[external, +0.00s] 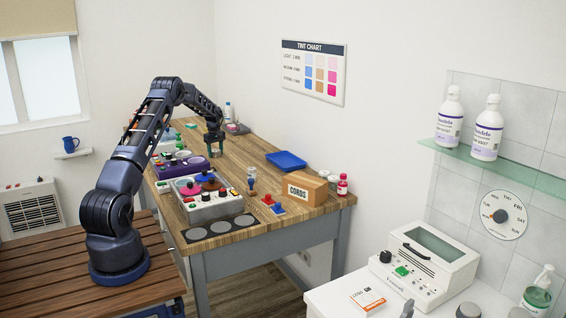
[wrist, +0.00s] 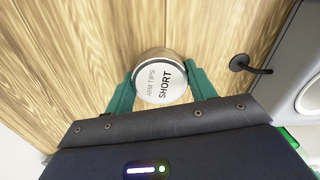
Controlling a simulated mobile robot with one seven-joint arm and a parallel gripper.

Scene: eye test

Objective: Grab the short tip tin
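In the external view my gripper (external: 214,146) points down low over the far part of the wooden table, and the tin cannot be made out there.
In the wrist view, a dark knobbed item (wrist: 240,63) lies right of the tin, beside a grey case (wrist: 290,75). In the external view, a cluttered grey tray (external: 213,212), a blue tray (external: 286,161) and a "CORDS" box (external: 306,189) stand nearer. Bare wood lies between.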

